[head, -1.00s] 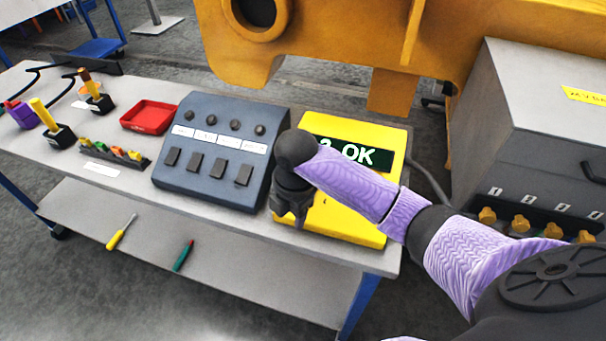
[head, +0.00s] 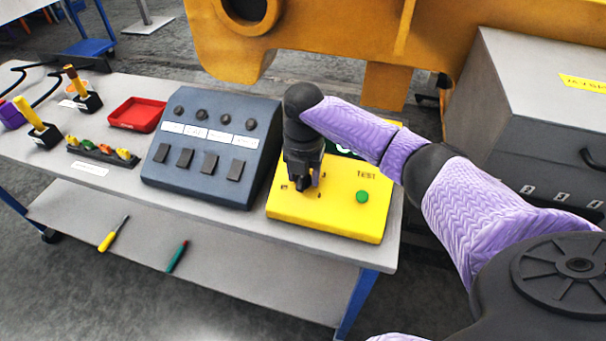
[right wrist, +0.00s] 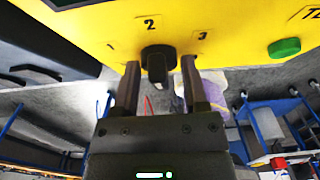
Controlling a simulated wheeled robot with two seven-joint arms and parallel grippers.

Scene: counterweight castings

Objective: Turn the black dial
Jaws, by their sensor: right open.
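The black dial (right wrist: 157,66) sits on the face of the yellow test box (head: 335,218), with marks 1, 2 and 3 around it. Its bar stands roughly in line with the 2. My right gripper (right wrist: 160,74) is open, with one finger on each side of the dial; I see gaps beside it and no clear contact. In the head view my right gripper (head: 303,186) is over the left part of the yellow box and hides most or all of the dial. My left gripper is not in view.
A green TEST button (head: 362,197) is on the box's right side. The box's display is mostly behind my right arm. A dark blue control panel (head: 208,180) stands close on the left, then a red tray (head: 136,114). A grey cabinet (head: 545,100) is at the right.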

